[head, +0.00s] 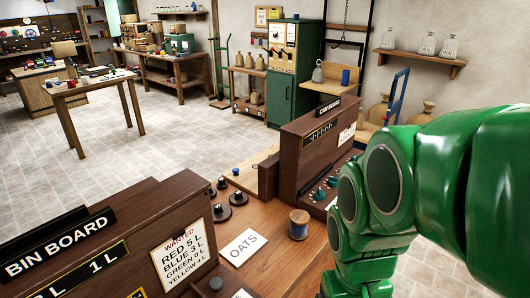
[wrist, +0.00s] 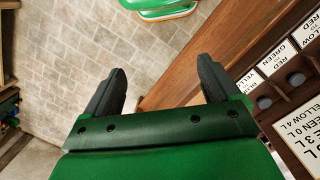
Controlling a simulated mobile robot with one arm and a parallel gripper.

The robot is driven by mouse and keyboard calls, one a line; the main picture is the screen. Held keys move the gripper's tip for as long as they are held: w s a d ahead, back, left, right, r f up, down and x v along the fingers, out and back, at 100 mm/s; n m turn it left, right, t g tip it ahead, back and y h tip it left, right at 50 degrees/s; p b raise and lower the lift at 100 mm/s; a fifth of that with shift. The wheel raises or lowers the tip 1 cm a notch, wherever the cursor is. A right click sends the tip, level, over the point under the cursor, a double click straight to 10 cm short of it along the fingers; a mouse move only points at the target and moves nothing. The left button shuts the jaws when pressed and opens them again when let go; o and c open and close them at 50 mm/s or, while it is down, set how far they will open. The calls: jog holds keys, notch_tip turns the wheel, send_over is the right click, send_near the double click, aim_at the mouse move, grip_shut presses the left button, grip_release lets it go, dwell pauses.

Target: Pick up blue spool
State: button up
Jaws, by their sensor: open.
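In the head view my arm fills the right side and the gripper's fingers cannot be made out.
The dark BIN BOARD box (head: 110,250) stands at the left of the bench, and the CAN BOARD box (head: 318,145) stands behind the spool. Several dark knobbed weights (head: 222,214) sit near the OATS card. Open tiled floor (head: 170,150) lies beyond the bench.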

jog(key=w+d+f+n+t+h, duration=0.1)
jog(key=w+d+f+t, duration=0.15)
jog(key=w+d, duration=0.4)
jog(key=w+d+f+t+h, duration=0.1)
jog(key=w+d+f, duration=0.2)
jog(key=w, duration=0.6)
jog(key=n+t+y, duration=0.6)
jog(key=t+y, duration=0.2)
jog(key=y, duration=0.1)
send_near(305, 226)
jog(key=w+f, duration=0.4)
jog(key=f, duration=0.1)
jog(key=shift+s+a+r+t+y, duration=0.15)
jog(key=shift+a+t+y, duration=0.1)
jog(key=shift+a+y, duration=0.15)
jog(key=shift+a+r+t+y, duration=0.2)
jog(key=shift+a+y, duration=0.1)
jog(key=shift+a, duration=0.1)
jog(key=shift+x, duration=1.25)
jog(key=shift+w+a+f, duration=0.15)
jog(key=shift+w+a, duration=1)
jog(key=shift+w, duration=0.1)
jog(key=shift+x, duration=1)
